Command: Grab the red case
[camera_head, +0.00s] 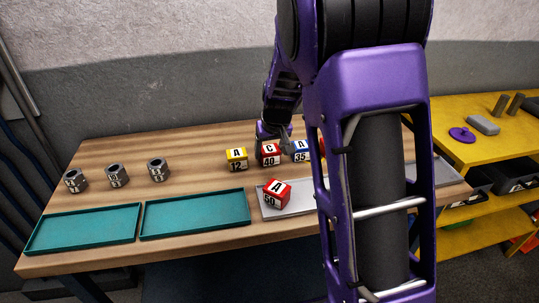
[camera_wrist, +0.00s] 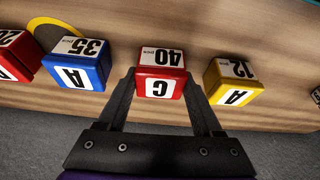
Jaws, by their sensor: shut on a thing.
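A red case (camera_wrist: 160,85) marked C and 40 is between the two fingers of my gripper (camera_wrist: 160,92) in the wrist view. My gripper is shut on it, with one finger against each side. In the head view the same red case (camera_head: 270,157) shows in the row at the back of the table, partly behind my gripper. A second red case (camera_head: 277,194), marked A and 50, sits tilted in the picture on the grey tray (camera_head: 300,204). Part of another red case (camera_wrist: 15,58) shows at the left edge of the wrist view.
A yellow case (camera_wrist: 234,82) and a blue case (camera_wrist: 76,66) stand close on either side. Teal trays (camera_head: 195,213) lie along the table's front; several metal nuts (camera_head: 117,175) stand at left. A yellow shelf (camera_head: 460,165) is at right. My arm hides part of the table.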

